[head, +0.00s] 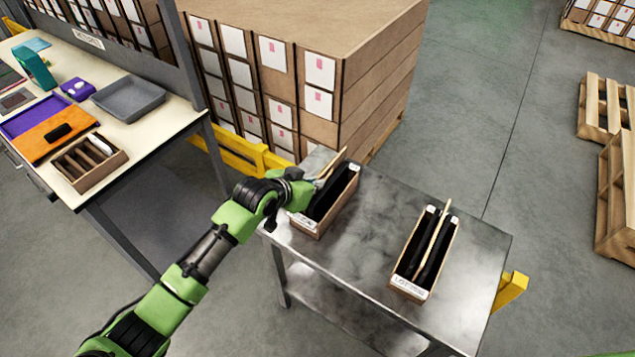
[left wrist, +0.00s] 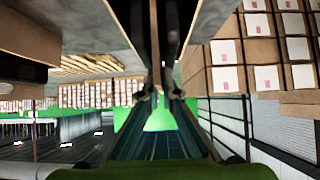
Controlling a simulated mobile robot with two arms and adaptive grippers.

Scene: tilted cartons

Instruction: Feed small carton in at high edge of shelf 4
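Two small open cartons with pale labels stand on a grey metal table (head: 375,215) in the head view. The left carton (head: 308,229) has a dark inside and a thin brown board rising at its far left. The right carton (head: 409,289) holds dark pieces with a thin brown board between them. My left gripper (head: 316,181) is at the left side of the left carton, close to its upper edge. My right gripper is out of view. I cannot identify shelf 4.
A workbench (head: 150,125) at the left carries a grey tray (head: 128,98), a wooden divided box (head: 89,163) and other items. A large stack of labelled cartons (head: 370,65) stands behind the table. Wooden pallets (head: 607,108) lie at the right. Open floor (head: 480,90) lies between.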

